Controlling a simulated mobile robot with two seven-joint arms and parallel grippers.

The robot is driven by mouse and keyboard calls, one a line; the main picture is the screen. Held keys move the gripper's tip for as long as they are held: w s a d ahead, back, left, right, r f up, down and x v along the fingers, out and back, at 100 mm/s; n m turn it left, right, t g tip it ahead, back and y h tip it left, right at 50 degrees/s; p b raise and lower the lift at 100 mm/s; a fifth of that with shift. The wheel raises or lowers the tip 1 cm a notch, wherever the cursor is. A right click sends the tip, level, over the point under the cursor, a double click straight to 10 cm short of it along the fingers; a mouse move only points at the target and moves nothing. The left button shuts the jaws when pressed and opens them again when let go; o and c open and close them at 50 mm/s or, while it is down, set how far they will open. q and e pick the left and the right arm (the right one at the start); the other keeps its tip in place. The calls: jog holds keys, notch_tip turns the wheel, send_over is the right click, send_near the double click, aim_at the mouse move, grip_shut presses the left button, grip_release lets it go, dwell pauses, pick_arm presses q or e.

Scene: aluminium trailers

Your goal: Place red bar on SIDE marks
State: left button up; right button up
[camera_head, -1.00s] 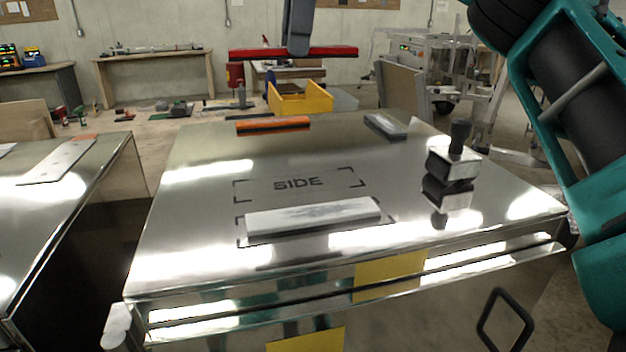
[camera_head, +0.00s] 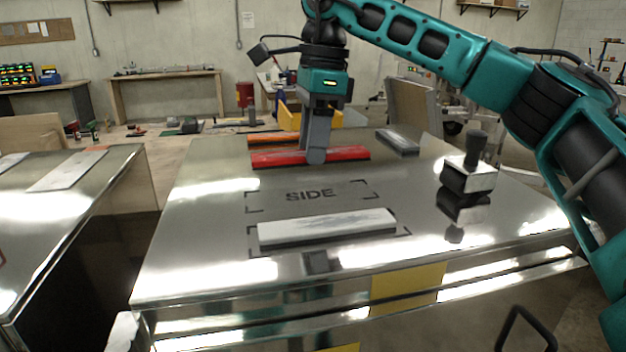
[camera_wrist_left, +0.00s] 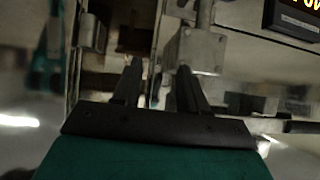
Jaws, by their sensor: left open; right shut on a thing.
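My right gripper (camera_head: 317,158) comes in from the right in the head view and is shut on the red bar (camera_head: 346,153), near its middle. The bar is long and level, and appears low over the far part of the shiny metal top, beyond the SIDE marks (camera_head: 312,195). Whether it touches the top I cannot tell. The SIDE marks are dark corner brackets around the word SIDE, and the area inside them is bare. My left gripper (camera_wrist_left: 158,88) shows only in the left wrist view, its two fingers apart with nothing between them.
A white-grey bar (camera_head: 327,226) lies in front of the SIDE marks, within other corner marks. An orange bar (camera_head: 272,139) lies behind the red one. A grey bar (camera_head: 398,142) lies at the back right. A black-handled stamp-like block (camera_head: 468,174) stands at the right.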

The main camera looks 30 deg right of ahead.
aim_at(313, 195)
jog(key=shift+f, duration=2.8)
jog(key=shift+f, duration=0.1)
jog(key=o, duration=1)
jog(key=shift+o, duration=0.2)
jog(key=r, duration=0.4)
jog(key=d+r, duration=0.1)
jog(key=r, duration=0.7)
jog(key=shift+s+d+r+p, duration=0.1)
jog(key=shift+s+d+p, duration=0.1)
jog(key=shift+p, duration=0.2)
